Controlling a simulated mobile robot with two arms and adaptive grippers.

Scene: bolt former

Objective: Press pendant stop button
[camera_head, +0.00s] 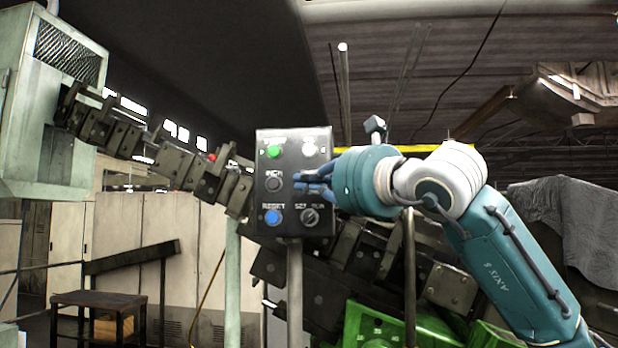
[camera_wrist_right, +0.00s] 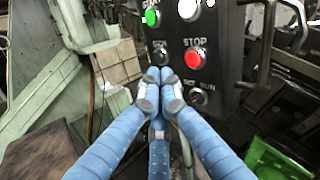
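The pendant (camera_head: 291,197) is a dark upright box on a grey post in the middle of the head view. Its red stop button (camera_wrist_right: 195,59), labelled STOP, shows in the right wrist view; my right gripper hides it in the head view. My right gripper (camera_head: 300,181) reaches in from the right, with blue fingers in front of the panel's middle row. In the right wrist view its fingertips (camera_wrist_right: 159,77) are together and empty, below and left of the red button. I cannot tell whether they touch the panel. My left gripper is not in view.
The pendant also has a green start button (camera_head: 274,151), a white button (camera_head: 309,150), a black button (camera_head: 273,184), a blue reset button (camera_head: 273,217) and a selector knob (camera_head: 310,217). A dark chain-like conveyor (camera_head: 185,165) runs behind. Green machinery (camera_head: 385,328) stands below right.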

